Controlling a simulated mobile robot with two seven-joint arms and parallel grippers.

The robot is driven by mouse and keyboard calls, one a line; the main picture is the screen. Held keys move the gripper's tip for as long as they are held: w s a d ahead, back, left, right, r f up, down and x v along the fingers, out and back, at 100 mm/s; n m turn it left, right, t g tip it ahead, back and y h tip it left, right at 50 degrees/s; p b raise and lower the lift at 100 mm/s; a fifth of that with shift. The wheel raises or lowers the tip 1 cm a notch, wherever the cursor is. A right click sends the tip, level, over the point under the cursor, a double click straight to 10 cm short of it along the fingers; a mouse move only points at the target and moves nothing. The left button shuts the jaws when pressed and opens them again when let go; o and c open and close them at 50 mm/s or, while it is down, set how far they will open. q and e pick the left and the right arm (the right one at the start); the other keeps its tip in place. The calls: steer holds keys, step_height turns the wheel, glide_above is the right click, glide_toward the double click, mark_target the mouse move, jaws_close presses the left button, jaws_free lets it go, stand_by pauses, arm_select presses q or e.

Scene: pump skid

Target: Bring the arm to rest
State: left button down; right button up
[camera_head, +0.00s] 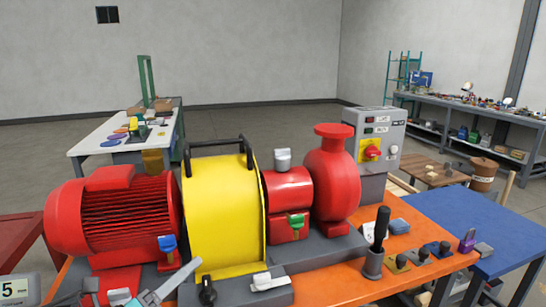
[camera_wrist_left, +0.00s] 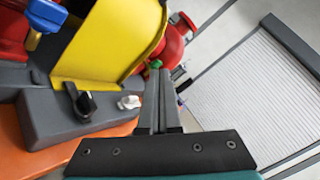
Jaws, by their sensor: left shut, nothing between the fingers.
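My left gripper (camera_head: 196,264) comes in at the bottom left of the head view, in front of the yellow coupling guard (camera_head: 220,215). Its fingers are together with nothing between them. In the left wrist view the shut fingers (camera_wrist_left: 157,75) point away past the grey skid base, right of a black knob (camera_wrist_left: 84,103) and a white lever (camera_wrist_left: 128,102). The yellow guard (camera_wrist_left: 110,40) is at the upper left there. My right gripper is in neither view.
The red motor (camera_head: 115,215), red pump (camera_head: 335,180) and control box (camera_head: 380,135) stand on or behind the orange bench (camera_head: 440,225). A blue table (camera_head: 500,225) is at the right, a white table (camera_head: 105,130) farther back. Open floor lies behind the skid.

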arm_select(q)
steer(key=s+a+f+n+g+y, duration=0.25)
steer(key=f+n+y, duration=0.3)
steer(key=n, duration=0.55)
steer(key=s+a+f+n+g+y, duration=0.1)
steer(key=s+a+f+n+y, duration=0.5)
steer(key=n, duration=0.5)
steer(key=s+d+f+n+g+h, duration=0.1)
steer(key=s+d+f+n+g, duration=0.35)
steer(key=s, duration=0.35)
steer(key=s+d+f+n+g+h, duration=0.1)
steer(key=s+d+f+n+g, duration=0.3)
steer(key=s, duration=0.5)
step_height(320, 180, down, 21)
steer(key=s+g, duration=0.2)
steer(key=s+a+f+g, duration=0.1)
steer(key=s+a+f, duration=0.2)
steer(key=s+f, duration=1)
steer(key=shift+s+f+m+y, duration=0.35)
steer(key=shift+s+f+y, duration=0.1)
steer(key=shift+s, duration=0.45)
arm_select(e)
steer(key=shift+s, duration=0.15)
